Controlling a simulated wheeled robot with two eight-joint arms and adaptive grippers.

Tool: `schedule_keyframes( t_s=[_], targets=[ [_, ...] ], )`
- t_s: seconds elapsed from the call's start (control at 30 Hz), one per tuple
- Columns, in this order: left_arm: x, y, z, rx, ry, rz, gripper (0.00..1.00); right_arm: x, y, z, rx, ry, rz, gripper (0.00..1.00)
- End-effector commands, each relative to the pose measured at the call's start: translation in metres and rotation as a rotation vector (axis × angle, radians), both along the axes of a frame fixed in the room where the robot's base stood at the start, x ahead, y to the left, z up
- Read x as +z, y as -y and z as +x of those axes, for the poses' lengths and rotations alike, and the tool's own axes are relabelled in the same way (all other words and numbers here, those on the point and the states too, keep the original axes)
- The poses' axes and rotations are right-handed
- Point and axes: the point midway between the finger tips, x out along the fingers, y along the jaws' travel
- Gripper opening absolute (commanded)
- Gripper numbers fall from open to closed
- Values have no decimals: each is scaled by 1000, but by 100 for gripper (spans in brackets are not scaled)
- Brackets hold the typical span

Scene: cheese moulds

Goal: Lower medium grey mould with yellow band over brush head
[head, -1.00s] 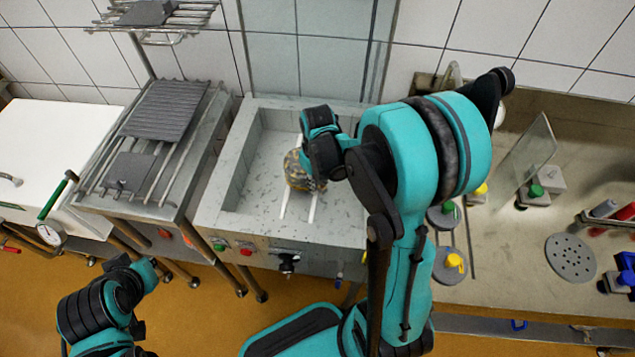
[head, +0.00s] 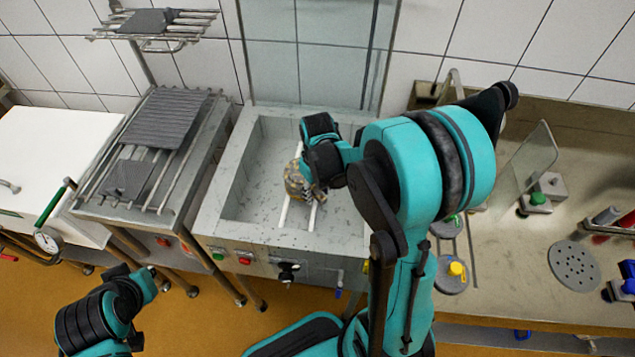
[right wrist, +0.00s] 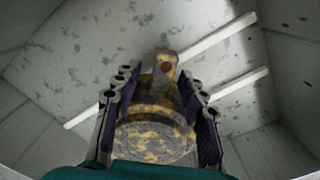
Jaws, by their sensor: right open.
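A rounded mould, mottled grey and yellow (head: 294,180), is in the grey basin on the white rails. In the right wrist view the mould (right wrist: 155,138) stands between my fingers, with a holed tab rising at its far end. My right gripper (right wrist: 155,88) is open, with one finger on each side of the mould; I cannot tell whether they touch it. In the head view the right gripper (head: 312,182) partly covers the mould's right side. No brush head can be made out. My left arm shows at the lower left, its gripper not visible.
The basin (head: 240,212) has raised walls around the mould and free floor to its left. A rack with dark grey ribbed plates (head: 165,118) stands left of it. A worktop (head: 505,255) on the right holds a clear panel (head: 530,160) and a perforated disc (head: 574,266).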

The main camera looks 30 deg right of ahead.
Motion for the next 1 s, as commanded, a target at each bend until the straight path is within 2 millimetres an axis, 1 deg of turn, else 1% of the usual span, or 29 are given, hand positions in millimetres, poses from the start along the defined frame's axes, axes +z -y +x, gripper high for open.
schedule_keyframes(
  t_s=[0.17,0.3,0.4,0.5,0.6,0.7,0.9,1.0],
  targets=[
    [0,0,0,0,0,0,0,33,0,-1,0,0,0,42],
    [0,0,0,0,0,0,0,64,0,-1,0,0,0,42],
    [0,0,0,0,0,0,0,83,0,-1,0,0,0,42],
    [0,0,0,0,0,0,0,98,0,-1,0,0,0,42],
    [0,0,0,0,0,0,0,107,0,-1,0,0,0,42],
    [0,0,0,0,0,0,0,112,0,-1,0,0,0,42],
    [0,0,0,0,0,0,0,113,0,-1,0,1,0,42],
    [0,0,0,0,0,0,0,116,-4,-5,-3,22,-4,42]
  ],
)
